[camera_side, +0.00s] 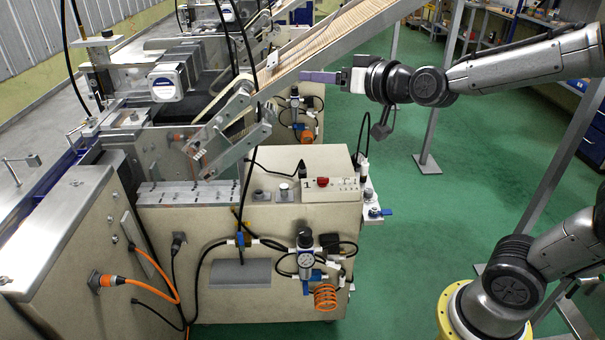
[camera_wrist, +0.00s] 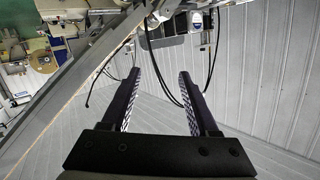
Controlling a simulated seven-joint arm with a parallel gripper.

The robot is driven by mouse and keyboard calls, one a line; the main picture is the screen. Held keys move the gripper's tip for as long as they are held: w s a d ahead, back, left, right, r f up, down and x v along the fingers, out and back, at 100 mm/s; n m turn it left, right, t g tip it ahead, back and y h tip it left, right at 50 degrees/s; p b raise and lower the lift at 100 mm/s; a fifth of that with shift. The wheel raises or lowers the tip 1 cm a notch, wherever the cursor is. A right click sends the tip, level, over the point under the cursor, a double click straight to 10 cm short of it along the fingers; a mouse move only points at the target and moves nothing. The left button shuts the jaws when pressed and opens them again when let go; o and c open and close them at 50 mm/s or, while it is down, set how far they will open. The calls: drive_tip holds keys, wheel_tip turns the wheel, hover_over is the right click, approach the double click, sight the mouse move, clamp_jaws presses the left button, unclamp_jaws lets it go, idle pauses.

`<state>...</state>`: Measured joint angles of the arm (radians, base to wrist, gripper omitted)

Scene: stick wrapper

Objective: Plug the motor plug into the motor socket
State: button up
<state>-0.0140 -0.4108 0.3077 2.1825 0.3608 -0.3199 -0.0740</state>
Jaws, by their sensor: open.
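My gripper (camera_side: 312,76) is high above the machine, beside the sloping conveyor, with its fingers pointing left. In the wrist view my gripper (camera_wrist: 159,78) is open, with nothing held between its two fingers. Which connector is the motor plug and which the motor socket is unclear. An orange-cabled connector (camera_side: 102,282) sits at a grey fitting on the front left cabinet. A black connector (camera_side: 178,240) with a black cable is on the cabinet face. A small black plug-like end (camera_side: 302,168) of another cable is on the cabinet top. My gripper is apart from all of them.
The sloping conveyor (camera_side: 330,45) runs close to my gripper. A black cable (camera_side: 260,100) hangs down in front of it; a black cable loop (camera_wrist: 168,92) shows beyond the fingers. A motor-like white unit (camera_side: 168,82) stands left. Green floor (camera_side: 430,220) is open at right.

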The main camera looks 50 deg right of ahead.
sight(303, 166)
drive_tip(key=w+d+f+m+h, duration=0.4)
drive_tip(key=w+d+f+h, duration=0.25)
drive_tip(key=w+f, duration=0.5)
drive_tip(key=s+d+f+n+g, duration=0.1)
drive_tip(key=s+f+g, duration=0.1)
drive_tip(key=f, duration=0.9)
drive_tip(key=s+d+f+g, duration=0.1)
drive_tip(key=f, duration=0.9)
drive_tip(key=x, duration=0.8)
drive_tip(key=shift+w+f, duration=0.1)
drive_tip(key=shift+f, duration=0.2)
drive_tip(key=shift+f+x, duration=0.1)
drive_tip(key=shift+x, duration=1.1)
drive_tip(key=shift+f+x, duration=0.15)
drive_tip(key=shift+x, duration=1.05)
drive_tip(key=shift+a, duration=0.1)
clamp_jaws()
